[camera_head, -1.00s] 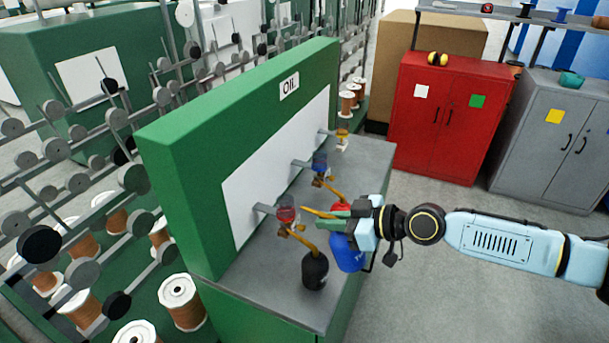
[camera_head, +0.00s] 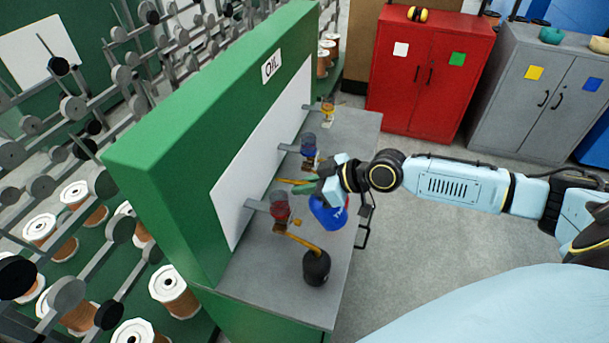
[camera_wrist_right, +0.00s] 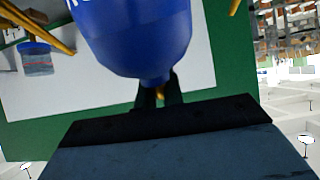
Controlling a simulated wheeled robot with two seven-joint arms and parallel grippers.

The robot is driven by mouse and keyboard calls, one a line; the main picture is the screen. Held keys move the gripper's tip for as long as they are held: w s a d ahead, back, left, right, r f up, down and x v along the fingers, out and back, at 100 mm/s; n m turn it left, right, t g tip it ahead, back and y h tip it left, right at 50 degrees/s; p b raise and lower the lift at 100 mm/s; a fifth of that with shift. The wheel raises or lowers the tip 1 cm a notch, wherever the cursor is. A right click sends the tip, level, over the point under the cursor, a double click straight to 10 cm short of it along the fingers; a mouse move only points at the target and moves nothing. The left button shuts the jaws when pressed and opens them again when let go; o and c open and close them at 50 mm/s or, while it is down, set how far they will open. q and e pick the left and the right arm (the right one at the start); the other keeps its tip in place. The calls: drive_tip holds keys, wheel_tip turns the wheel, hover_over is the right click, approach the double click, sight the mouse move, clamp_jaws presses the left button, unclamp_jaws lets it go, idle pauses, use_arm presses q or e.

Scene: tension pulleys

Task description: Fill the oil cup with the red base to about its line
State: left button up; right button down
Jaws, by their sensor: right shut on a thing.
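The oil cup with the red base (camera_head: 279,208) is on the near bracket of the green oil stand. My right gripper (camera_head: 318,186) is shut on a blue oil can (camera_head: 328,213) and holds it right of this cup. The can's yellow spout (camera_head: 296,182) points left, and its tip shows just above the red-base cup in the picture; I cannot tell whether it is over the cup's mouth. The oil level is too small to read. In the right wrist view the blue can (camera_wrist_right: 135,35) fills the top middle, between the dark fingers (camera_wrist_right: 160,92). My left gripper is not in view.
A black oil can (camera_head: 316,266) with a yellow spout stands on the grey shelf (camera_head: 275,300), close to the red-base cup. The blue-base cup (camera_head: 309,150) and a yellow-base cup (camera_head: 328,108) are farther back. The green panel (camera_head: 150,190) stands behind the cups.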

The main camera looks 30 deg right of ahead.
drive_tip(key=shift+g+h+p, duration=0.4)
drive_tip(key=shift+p, duration=0.85)
drive_tip(key=shift+w+a+f+g+h+p, duration=0.1)
drive_tip(key=shift+f+g+h+p, duration=0.25)
drive_tip(key=shift+p, duration=0.75)
drive_tip(key=shift+f+g+h+p, duration=0.15)
drive_tip(key=shift+g+h+p, duration=0.2)
drive_tip(key=shift+g+p, duration=0.1)
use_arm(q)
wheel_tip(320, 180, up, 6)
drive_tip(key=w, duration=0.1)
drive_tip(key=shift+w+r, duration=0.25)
use_arm(e)
drive_tip(key=shift+f, duration=0.25)
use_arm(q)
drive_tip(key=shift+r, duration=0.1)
use_arm(e)
drive_tip(key=shift+r+g+h+p, duration=0.1)
drive_tip(key=shift+g+h+p, duration=0.2)
drive_tip(key=shift+p, duration=0.3)
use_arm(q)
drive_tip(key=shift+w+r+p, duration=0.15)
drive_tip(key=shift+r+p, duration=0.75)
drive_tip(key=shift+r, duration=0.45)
use_arm(e)
drive_tip(key=shift+g+h, duration=0.4)
